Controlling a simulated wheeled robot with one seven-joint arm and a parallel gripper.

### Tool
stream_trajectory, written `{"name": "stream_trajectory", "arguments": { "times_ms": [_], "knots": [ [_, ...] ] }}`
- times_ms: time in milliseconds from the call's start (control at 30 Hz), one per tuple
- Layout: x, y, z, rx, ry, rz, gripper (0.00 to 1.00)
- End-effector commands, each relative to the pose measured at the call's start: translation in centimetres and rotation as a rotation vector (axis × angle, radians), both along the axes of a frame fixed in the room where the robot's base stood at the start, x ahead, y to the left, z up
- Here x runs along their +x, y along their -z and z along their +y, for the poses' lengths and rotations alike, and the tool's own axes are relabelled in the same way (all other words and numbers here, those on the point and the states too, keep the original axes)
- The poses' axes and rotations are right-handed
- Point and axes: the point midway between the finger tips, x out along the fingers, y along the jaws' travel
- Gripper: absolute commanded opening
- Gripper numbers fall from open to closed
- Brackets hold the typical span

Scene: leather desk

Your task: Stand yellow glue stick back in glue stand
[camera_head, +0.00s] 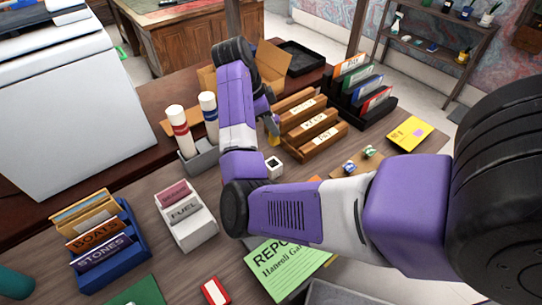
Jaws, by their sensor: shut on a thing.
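The glue stand (203,160) is a low grey holder left of my arm. A white glue stick with a red band (180,131) and one with a blue band (209,112) stand upright in it. My gripper (270,114) is to the right of the stand, mostly hidden behind my purple arm. It is shut on the yellow glue stick (273,127), of which only a small yellow part shows. The rest of the stick and its tilt are hidden. My forearm covers the right side of the stand.
Wooden sorters (312,128) stand close right of the gripper, with a black file rack (360,100) beyond. A small white cube (274,167) lies below the gripper. A white card box (186,222) stands in front of the stand. A cardboard box (272,62) is behind.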

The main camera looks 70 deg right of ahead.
Motion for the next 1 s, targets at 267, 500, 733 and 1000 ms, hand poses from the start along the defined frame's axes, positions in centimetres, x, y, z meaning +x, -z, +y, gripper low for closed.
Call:
{"name": "stream_trajectory", "arguments": {
  "times_ms": [267, 500, 733, 1000],
  "knots": [
    [0.0, 6.3, 0.1, 0.003, -0.002, 0.002, 0.0],
    [0.1, 8.9, 0.0, 0.001, -0.002, 0.0, 0.0],
    [0.0, 11.8, 0.1, 0.003, -0.001, 0.0, 0.0],
    [0.0, 13.3, 0.1, 0.001, 0.0, -0.002, 0.0]
  ]
}}
